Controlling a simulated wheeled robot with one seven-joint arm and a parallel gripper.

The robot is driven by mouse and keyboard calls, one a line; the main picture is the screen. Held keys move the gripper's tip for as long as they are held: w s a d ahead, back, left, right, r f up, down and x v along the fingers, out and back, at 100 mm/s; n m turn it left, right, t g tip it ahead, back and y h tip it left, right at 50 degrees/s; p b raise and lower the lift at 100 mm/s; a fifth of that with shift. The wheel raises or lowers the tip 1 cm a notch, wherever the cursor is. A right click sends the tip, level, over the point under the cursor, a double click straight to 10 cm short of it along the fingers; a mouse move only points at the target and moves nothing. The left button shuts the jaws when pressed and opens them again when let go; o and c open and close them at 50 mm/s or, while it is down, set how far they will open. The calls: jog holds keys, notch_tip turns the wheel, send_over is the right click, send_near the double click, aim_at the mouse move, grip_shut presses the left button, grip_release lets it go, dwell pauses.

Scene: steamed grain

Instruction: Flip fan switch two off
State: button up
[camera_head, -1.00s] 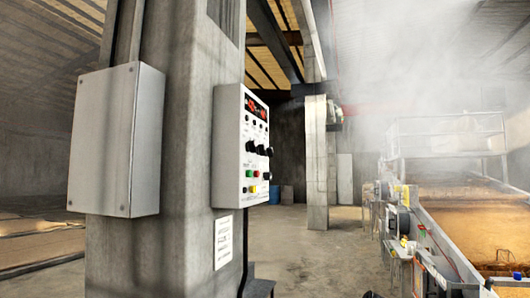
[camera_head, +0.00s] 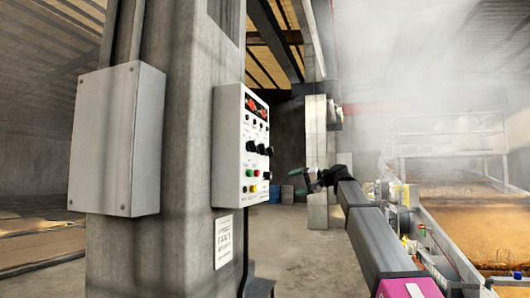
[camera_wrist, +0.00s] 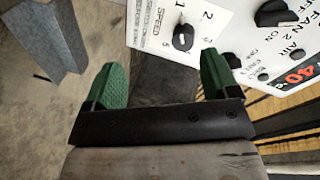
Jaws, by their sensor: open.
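The control panel (camera_head: 230,150) is a white box on the concrete pillar, its face turned right, with a red display, small switches, black knobs and coloured buttons. In the wrist view, part of its face (camera_wrist: 225,22) fills the upper right, tilted. A black knob (camera_wrist: 183,37) sits by the "SPEED" print, and another (camera_wrist: 275,12) near the "FAN 2" print. Small dark switches (camera_wrist: 263,77) lie near that print; I cannot tell which is fan switch two. My gripper (camera_head: 304,180) is open and empty, right of the panel. Its green fingers (camera_wrist: 160,80) appear apart in the wrist view.
A grey box (camera_head: 117,140) is fixed to the pillar (camera_head: 190,100) on the left. A paper notice (camera_head: 223,241) hangs below the panel. A long bed of grain (camera_head: 490,220) with machinery lies at right under steam. Open floor (camera_head: 295,250) lies between.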

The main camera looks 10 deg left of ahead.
jog(key=n+g+y, duration=0.1)
jog(key=n+y, duration=0.1)
send_near(265, 153)
jog(key=a, duration=0.3)
jog(key=a+r, duration=0.1)
jog(key=a, duration=0.2)
jog(key=w+a, duration=0.1)
jog(key=a, duration=0.3)
jog(key=shift+r, duration=0.25)
